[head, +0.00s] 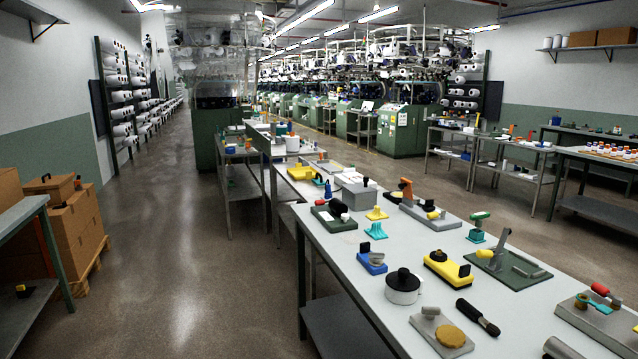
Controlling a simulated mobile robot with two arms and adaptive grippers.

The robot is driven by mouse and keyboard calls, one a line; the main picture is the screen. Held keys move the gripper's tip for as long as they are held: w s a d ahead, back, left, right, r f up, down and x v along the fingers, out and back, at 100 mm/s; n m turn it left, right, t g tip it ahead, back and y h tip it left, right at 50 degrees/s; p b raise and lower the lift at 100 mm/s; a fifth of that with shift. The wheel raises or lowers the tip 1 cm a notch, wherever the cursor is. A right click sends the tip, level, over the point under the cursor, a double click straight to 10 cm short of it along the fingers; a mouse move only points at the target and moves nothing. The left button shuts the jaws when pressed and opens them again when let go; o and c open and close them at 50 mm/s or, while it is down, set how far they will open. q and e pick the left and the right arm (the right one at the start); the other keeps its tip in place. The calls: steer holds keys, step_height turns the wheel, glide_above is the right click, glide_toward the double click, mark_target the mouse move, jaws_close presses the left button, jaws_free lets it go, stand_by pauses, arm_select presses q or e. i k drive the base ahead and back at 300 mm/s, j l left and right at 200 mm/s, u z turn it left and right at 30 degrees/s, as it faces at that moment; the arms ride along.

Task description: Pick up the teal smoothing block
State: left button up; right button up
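Several teal items are on the long pale table (330,232); I cannot tell for sure which one is the smoothing block. A low, flared teal piece (375,231) stands left of the table's middle, near its left edge. A small teal block with a green-topped upright handle (477,236) stands farther right, next to a dark green plate with a grey lever (507,268). Both stand free on the table top. Neither of my grippers is in view.
Near the teal pieces are a yellow block with black knob (448,269), a blue block (372,263), a white round pot with black knob (402,288) and a yellow piece (377,213). A black-handled tool (478,317) lies in front. The floor left (185,270) is clear.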

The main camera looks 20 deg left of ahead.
mark_target(319, 182)
steer(key=i+j+u, duration=0.25)
steer(key=i+j, duration=0.2)
steer(key=i+j+u, duration=0.55)
steer(key=i, duration=0.4)
steer(key=i+j+u, duration=0.3)
steer(key=i, duration=0.2)
steer(key=i+l+u, duration=0.1)
steer(key=i+u, duration=0.15)
steer(key=i, duration=0.25)
steer(key=i+j+z, duration=0.1)
steer(key=i+z, duration=0.3)
steer(key=i+j+z, duration=0.4)
steer(key=i, duration=0.2)
steer(key=i+j+z, duration=0.4)
steer(key=i+l, duration=0.05)
steer(key=i, duration=0.05)
